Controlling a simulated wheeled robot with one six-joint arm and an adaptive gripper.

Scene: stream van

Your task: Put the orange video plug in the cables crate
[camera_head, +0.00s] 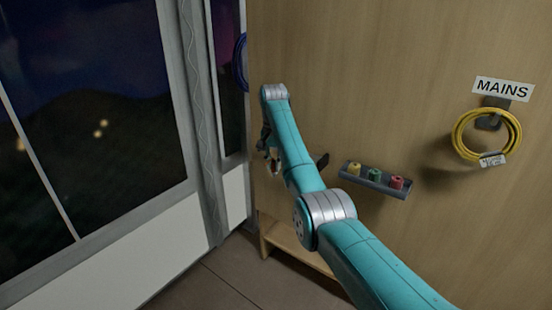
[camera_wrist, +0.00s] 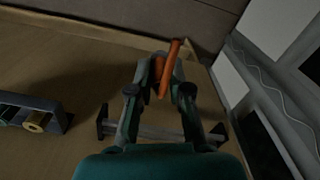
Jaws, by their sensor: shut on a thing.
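The orange video plug (camera_wrist: 174,58) is between the fingers of my gripper (camera_wrist: 166,82) in the wrist view. It is a slim orange piece that sticks out past the fingertips. My gripper is shut on it. In the head view my gripper (camera_head: 268,155) is in front of the wooden panel near its left edge, partly hidden behind my teal arm. The plug cannot be made out clearly there. No cables crate can be identified in either view.
A grey rack (camera_head: 374,180) with yellow, green and red spools is on the wooden panel (camera_head: 400,100). A yellow cable coil (camera_head: 487,137) hangs under a MAINS sign (camera_head: 503,89). A blue coil (camera_head: 240,62) hangs at the panel's left edge. A low wooden ledge (camera_head: 290,243) is below.

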